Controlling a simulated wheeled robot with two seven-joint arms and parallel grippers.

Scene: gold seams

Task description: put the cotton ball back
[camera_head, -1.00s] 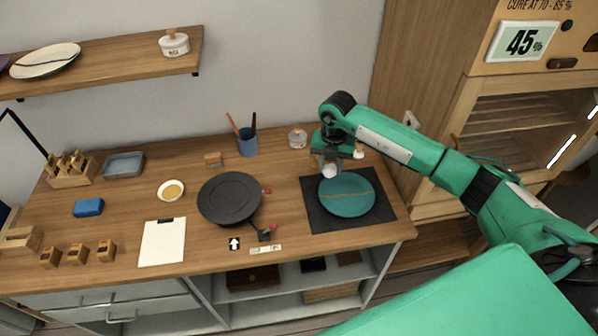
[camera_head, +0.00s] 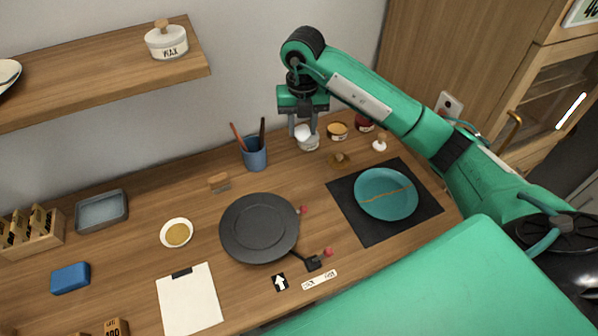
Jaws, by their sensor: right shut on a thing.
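My right gripper (camera_head: 303,133) points down at the back of the bench, its jaws shut on a white cotton ball (camera_head: 301,130). The ball is right at the top of a small pale jar (camera_head: 309,144). The fingers partly hide both the ball and the jar's mouth, so I cannot tell whether the ball is inside the rim or just above it. My left gripper is not in view.
A blue cup with brushes (camera_head: 255,154) stands left of the jar. A gold-topped jar (camera_head: 337,131), a red jar (camera_head: 364,124) and a white-knobbed piece (camera_head: 380,145) stand to its right. A teal plate (camera_head: 386,205) lies on a dark mat (camera_head: 420,212). A black turntable (camera_head: 258,226) is nearer.

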